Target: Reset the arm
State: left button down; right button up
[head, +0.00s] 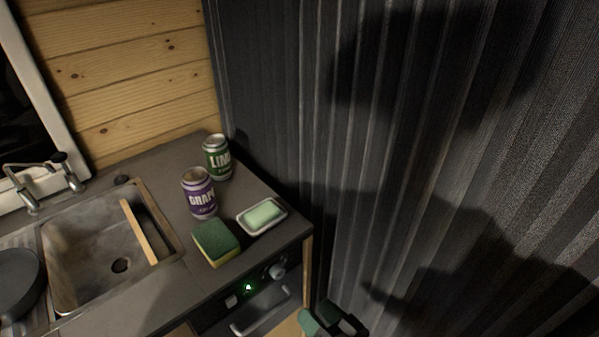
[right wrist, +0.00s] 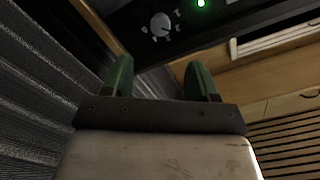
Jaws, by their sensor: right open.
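My right gripper (head: 328,318) shows at the bottom edge of the head view, to the right of the counter's front corner and below the counter top. In the right wrist view its two green fingers (right wrist: 160,78) stand apart with nothing between them, so it is open and empty. Beyond the fingers is the dark appliance front with a round knob (right wrist: 160,24) and a lit green light (right wrist: 201,3). Most of the right arm is outside the head view. My left gripper is not in either view.
The counter (head: 165,165) holds a green can (head: 217,157), a purple can (head: 199,193), a sponge (head: 215,243) and a soap dish (head: 243,222) with green soap. A sink (head: 85,255) lies left. A dark corrugated wall (head: 400,150) stands close on the right.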

jog(key=s+d+f+g+h, duration=0.2)
jog(key=d+f, duration=0.2)
jog(key=f, duration=0.5)
jog(key=s+d+f+g+h, duration=0.2)
jog(key=d+f+h, duration=0.1)
jog(key=f, duration=0.6)
jog(key=s+d+f+g+h, duration=0.2)
jog(key=d+f, duration=0.2)
jog(key=f, duration=0.6)
jog(key=s+d+f+g+h, duration=0.1)
jog(key=s+d+f+g, duration=0.1)
jog(key=s+f, duration=0.3)
jog(key=s+d+f+n+g+h, duration=0.1)
jog(key=s+f, duration=0.4)
jog(key=s, duration=0.6)
jog(key=s+d+f+g+h, duration=0.1)
jog(key=s+d+f+g, duration=0.2)
jog(key=s, duration=0.6)
jog(key=shift+f+n+g+h, duration=0.3)
jog(key=shift+f+g, duration=0.5)
jog(key=shift+f, duration=0.1)
